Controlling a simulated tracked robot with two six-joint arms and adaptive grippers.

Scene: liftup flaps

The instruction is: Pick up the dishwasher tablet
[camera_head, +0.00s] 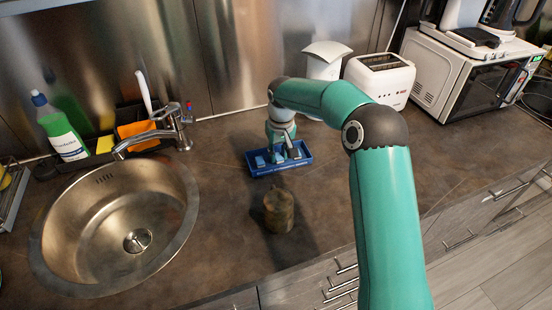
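A blue tray (265,171) stands on the dark countertop, behind a brown cylinder. Small light-blue blocks that look like dishwasher tablets (260,162) lie in it, partly hidden by my gripper. My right gripper (282,157) points down over the middle of the tray, with its fingertips low among the blocks. Its fingers are too small and overlapped to tell whether they hold a tablet. My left gripper is not in view.
A brown cylinder (279,211) stands just in front of the tray. A sink (115,225) with a tap (160,135) is at the left. A toaster (380,78) and a microwave (465,80) stand at the back right. Countertop right of the tray is clear.

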